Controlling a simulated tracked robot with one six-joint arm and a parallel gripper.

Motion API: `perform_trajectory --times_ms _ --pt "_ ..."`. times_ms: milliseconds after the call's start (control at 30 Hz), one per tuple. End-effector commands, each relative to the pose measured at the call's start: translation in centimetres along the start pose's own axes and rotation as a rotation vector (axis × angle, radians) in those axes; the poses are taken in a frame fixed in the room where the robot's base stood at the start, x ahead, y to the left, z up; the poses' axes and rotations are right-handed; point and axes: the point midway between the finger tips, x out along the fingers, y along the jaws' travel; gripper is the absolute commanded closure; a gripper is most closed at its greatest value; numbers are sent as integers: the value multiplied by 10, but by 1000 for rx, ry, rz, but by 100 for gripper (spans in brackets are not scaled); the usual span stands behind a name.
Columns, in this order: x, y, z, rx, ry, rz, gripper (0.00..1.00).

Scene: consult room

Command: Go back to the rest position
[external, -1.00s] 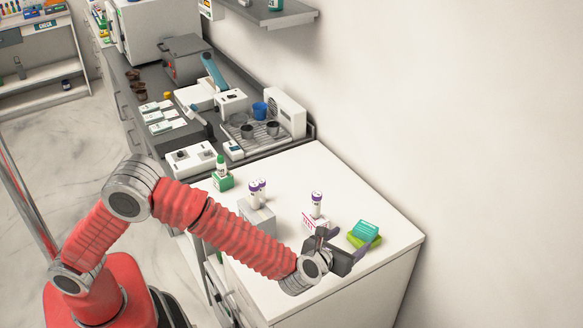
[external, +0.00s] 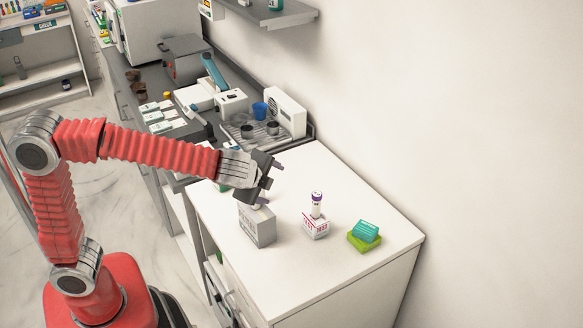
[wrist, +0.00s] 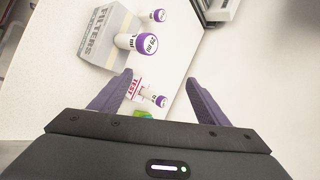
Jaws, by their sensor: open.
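My gripper (external: 270,181) is open and empty, raised above the white counter (external: 300,275), near the grey filters box (external: 258,229). Its two purple fingers stand apart in the wrist view (wrist: 159,78).
A teal block (external: 366,231) rests on a green one (external: 363,244) at the counter's right. A tray with cups (external: 273,128) and white devices (external: 287,110) stand behind. A wall shelf (external: 280,14) hangs above. The front of the counter is clear.

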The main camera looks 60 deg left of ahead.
Motion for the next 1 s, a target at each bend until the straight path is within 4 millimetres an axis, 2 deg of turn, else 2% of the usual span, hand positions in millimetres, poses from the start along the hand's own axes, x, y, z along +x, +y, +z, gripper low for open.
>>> perform_trajectory --times_ms 100,467,767,1000 --pt "-18 3 28 -210 19 54 31" --pt "-62 35 96 -737 58 225 31" --pt "-82 86 147 -986 73 345 31" --pt "-88 140 180 -1099 86 422 31"
